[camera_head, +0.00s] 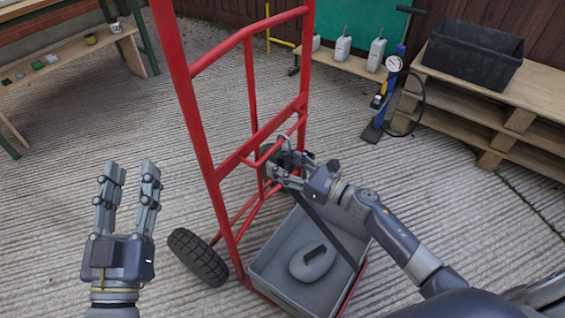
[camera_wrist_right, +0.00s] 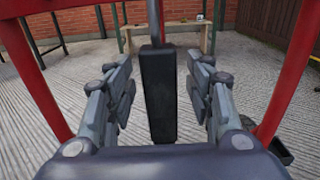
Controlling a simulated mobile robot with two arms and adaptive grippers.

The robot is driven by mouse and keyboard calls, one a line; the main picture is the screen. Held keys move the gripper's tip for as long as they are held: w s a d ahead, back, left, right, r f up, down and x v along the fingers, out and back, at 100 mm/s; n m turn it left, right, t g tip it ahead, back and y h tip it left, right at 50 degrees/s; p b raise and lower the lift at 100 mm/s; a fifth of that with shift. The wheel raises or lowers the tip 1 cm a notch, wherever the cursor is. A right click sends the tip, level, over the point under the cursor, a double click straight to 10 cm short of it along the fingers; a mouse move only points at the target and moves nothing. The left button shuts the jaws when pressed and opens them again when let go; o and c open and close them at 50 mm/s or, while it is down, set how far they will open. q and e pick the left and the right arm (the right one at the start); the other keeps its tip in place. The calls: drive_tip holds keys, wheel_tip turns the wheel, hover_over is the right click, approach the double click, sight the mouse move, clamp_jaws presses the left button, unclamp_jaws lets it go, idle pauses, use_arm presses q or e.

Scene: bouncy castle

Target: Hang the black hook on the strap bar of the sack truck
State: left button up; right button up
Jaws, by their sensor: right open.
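The red sack truck (camera_head: 212,165) stands upright in the head view. Its small red strap bar (camera_head: 257,160) projects by the lower crossbar. My right gripper (camera_head: 284,168) is at this bar, partly covering it. In the right wrist view, the black hook's block (camera_wrist_right: 158,95) stands upright between the open fingers, with a gap on each side. A thin curved part (camera_head: 285,138) shows above the gripper in the head view; whether it rests over the bar I cannot tell. A dark strap (camera_head: 333,232) runs from there down across the crate. My left gripper (camera_head: 131,178) is open and empty.
A grey crate (camera_head: 262,272) holding a grey weight (camera_head: 312,263) sits on the truck's foot. A black wheel (camera_head: 198,257) is at left. A pallet stack (camera_head: 480,105) with a black crate (camera_head: 472,55) and a blue pump (camera_head: 385,100) stand back right. Concrete at left is clear.

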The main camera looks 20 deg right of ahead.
drive_tip(key=v, duration=1.1)
drive_tip(key=shift+s+d, duration=0.25)
